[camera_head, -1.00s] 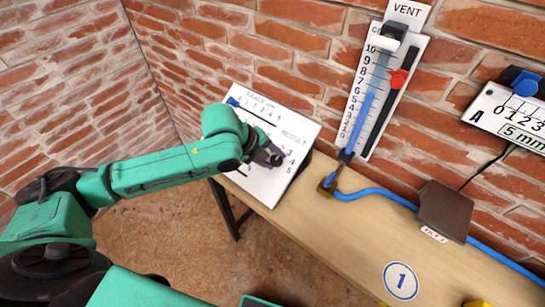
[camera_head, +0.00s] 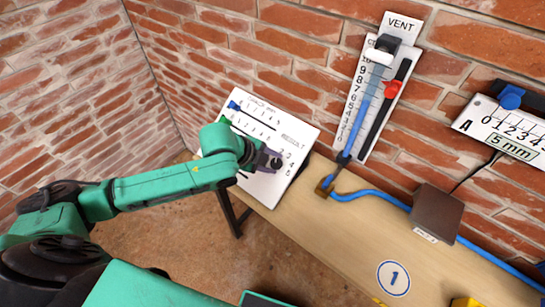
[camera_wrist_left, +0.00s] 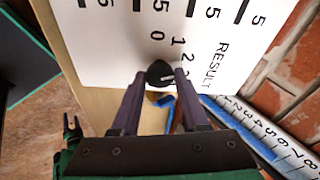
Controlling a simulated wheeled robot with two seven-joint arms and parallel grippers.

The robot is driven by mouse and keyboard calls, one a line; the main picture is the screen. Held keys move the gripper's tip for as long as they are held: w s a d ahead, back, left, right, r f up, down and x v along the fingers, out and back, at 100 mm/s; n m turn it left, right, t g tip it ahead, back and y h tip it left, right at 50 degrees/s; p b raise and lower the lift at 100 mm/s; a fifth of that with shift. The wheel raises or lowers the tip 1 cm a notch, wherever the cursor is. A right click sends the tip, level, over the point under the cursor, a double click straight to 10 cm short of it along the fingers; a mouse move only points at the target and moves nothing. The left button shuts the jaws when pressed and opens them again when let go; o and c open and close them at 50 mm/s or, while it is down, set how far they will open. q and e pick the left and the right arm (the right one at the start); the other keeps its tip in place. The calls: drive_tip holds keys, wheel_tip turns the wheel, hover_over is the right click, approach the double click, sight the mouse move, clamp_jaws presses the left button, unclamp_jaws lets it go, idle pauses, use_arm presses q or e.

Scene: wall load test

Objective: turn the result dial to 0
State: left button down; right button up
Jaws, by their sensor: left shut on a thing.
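The result dial is a black knob (camera_wrist_left: 160,72) with a white mark, on a white sloped board (camera_head: 292,133). In the left wrist view, the numbers 0, 1, 2 and more curve around the knob beside the word RESULT. The white mark points away from the 0, towards the higher numbers; its exact reading is unclear. My left gripper (camera_head: 272,160) is at the board in the head view. In the left wrist view its two fingers (camera_wrist_left: 159,76) are shut on the knob from both sides. A small green part with dark prongs (camera_wrist_left: 70,128) may be my right gripper.
The board stands at the left end of a wooden table (camera_head: 345,245). A blue slider (camera_head: 235,105) is on the board. A vent scale (camera_head: 375,100) with a red pointer hangs on the brick wall. A blue hose (camera_head: 380,196) and a brown box (camera_head: 436,213) lie to the right.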

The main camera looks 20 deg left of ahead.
use_arm(q)
drive_tip(key=n+p, duration=0.2)
drive_tip(key=n, duration=0.2)
drive_tip(key=shift+s+n+t, duration=0.1)
drive_tip(key=shift+n+t, duration=0.2)
drive_tip(key=shift+t, duration=0.1)
drive_tip(key=n+t+p, duration=0.1)
drive_tip(key=n+p, duration=0.2)
drive_tip(key=n, duration=0.2)
drive_tip(key=shift+s+d, duration=0.1)
drive_tip(key=n+y+p, duration=0.1)
drive_tip(key=n+p, duration=0.1)
drive_tip(key=n, duration=0.1)
drive_tip(key=shift+n, duration=0.3)
drive_tip(key=shift+f+n+t+y+p, duration=0.15)
drive_tip(key=shift+n+t+y+p, duration=0.25)
drive_tip(key=shift+n, duration=1.2)
drive_tip(key=shift+c, duration=2.1)
unclamp_jaws()
